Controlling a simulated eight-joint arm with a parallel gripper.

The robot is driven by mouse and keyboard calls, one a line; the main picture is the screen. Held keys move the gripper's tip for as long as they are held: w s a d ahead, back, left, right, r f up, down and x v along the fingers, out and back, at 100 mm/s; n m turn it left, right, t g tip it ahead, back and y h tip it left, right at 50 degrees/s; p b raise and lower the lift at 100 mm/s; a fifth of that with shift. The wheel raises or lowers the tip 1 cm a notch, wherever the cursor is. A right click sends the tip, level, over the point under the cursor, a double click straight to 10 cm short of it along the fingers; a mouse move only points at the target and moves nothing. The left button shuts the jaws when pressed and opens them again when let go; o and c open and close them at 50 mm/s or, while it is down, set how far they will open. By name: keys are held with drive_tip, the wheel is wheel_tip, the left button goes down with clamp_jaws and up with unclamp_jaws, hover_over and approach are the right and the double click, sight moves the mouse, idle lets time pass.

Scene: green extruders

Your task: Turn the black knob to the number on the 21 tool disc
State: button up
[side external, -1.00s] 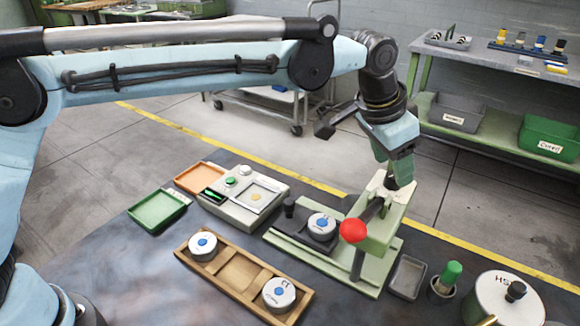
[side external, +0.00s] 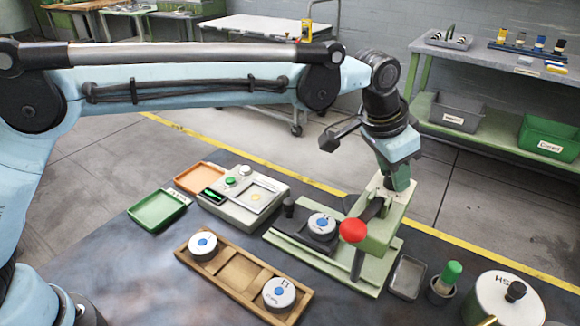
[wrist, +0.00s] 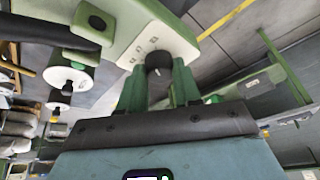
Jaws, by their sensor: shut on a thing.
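My gripper (wrist: 160,85) is at the top of the green extruder (side external: 378,236). Its green fingers are closed around the black knob (wrist: 158,60) in the wrist view. The knob has a white pointer line, and small marks, too small to read, surround it on the pale plate (wrist: 150,38). In the side view the gripper hides the knob. A white disc with a blue centre (side external: 322,224) sits on the extruder's base. Two similar discs, one at the left (side external: 203,245) and one at the right (side external: 279,291), lie in a wooden tray (side external: 238,275). I cannot read a 21 on any disc.
A red ball handle (side external: 353,230) juts from the extruder. A boxy device with a green button (side external: 231,181) stands behind the wooden tray, by an orange tray (side external: 199,176) and a green tray (side external: 158,210). A grey tray (side external: 407,278) and a lidded pot (side external: 505,300) stand at the right.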

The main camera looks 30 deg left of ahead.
drive_tip(key=shift+a+m+g+h, duration=0.15)
drive_tip(key=shift+m+g+h, duration=0.25)
drive_tip(key=shift+m, duration=1.1)
drive_tip(key=shift+w, duration=0.1)
drive_tip(key=o, duration=1)
drive_tip(key=shift+o, duration=0.2)
drive_tip(key=shift+r, duration=0.1)
drive_tip(key=v, duration=1.2)
